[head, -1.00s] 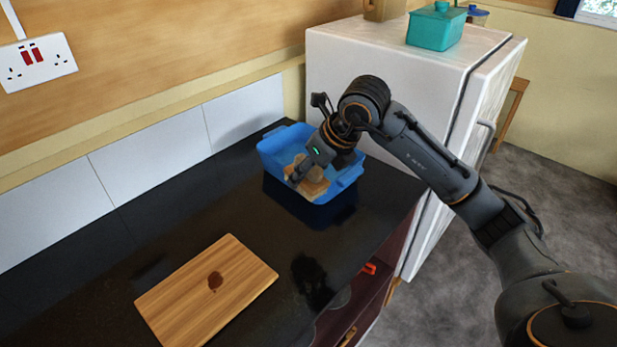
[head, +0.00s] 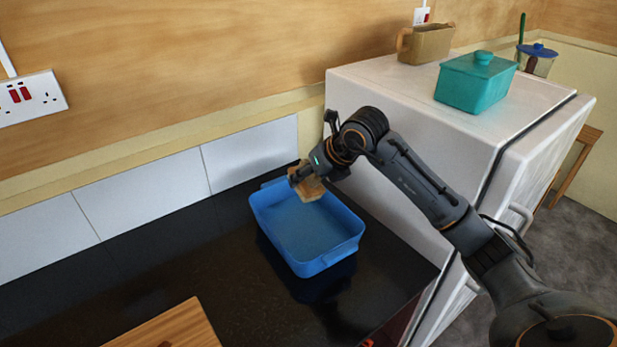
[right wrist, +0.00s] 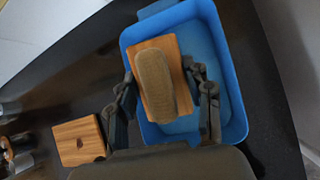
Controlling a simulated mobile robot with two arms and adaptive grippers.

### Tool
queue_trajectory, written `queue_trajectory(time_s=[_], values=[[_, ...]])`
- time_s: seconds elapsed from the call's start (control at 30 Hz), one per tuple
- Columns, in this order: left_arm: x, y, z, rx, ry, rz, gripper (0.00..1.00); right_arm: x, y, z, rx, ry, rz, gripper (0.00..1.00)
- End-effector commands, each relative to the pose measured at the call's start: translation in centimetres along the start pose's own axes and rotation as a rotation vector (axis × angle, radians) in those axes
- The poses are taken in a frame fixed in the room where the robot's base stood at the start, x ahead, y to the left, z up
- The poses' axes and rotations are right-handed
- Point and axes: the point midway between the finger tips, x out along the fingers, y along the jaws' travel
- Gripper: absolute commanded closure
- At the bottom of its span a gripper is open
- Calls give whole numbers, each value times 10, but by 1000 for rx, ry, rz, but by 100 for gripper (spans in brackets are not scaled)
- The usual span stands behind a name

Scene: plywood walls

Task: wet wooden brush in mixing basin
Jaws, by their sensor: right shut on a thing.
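The blue mixing basin (head: 330,262) stands on the black counter near the white fridge. It also shows in the right wrist view (right wrist: 234,128). My right gripper (head: 299,180) is shut on the wooden brush (head: 309,190) and holds it tilted above the basin's back rim. In the right wrist view the brush (right wrist: 155,82) lies between the two fingers, with a flat wooden block and a rounded brown part. The basin's visible floor looks blue and empty in the head view. My left gripper is not in view.
A wooden cutting board (head: 170,330) lies at the front left of the counter. The white fridge (head: 400,180) rises right of the basin, with a teal lidded box (head: 475,84) and a brown jug (head: 425,45) on top. The counter left of the basin is clear.

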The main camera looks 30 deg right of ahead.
Motion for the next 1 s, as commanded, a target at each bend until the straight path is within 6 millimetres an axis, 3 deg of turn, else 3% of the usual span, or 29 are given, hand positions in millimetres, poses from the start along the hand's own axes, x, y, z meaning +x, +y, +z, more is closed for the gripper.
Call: queue_trajectory(time_s=[0.63, 1.0], values=[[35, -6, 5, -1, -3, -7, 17, 43, -9, -32, 0, 0, 1, 75], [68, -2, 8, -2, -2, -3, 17, 73, -16, -54, -1, 0, 0, 75]])
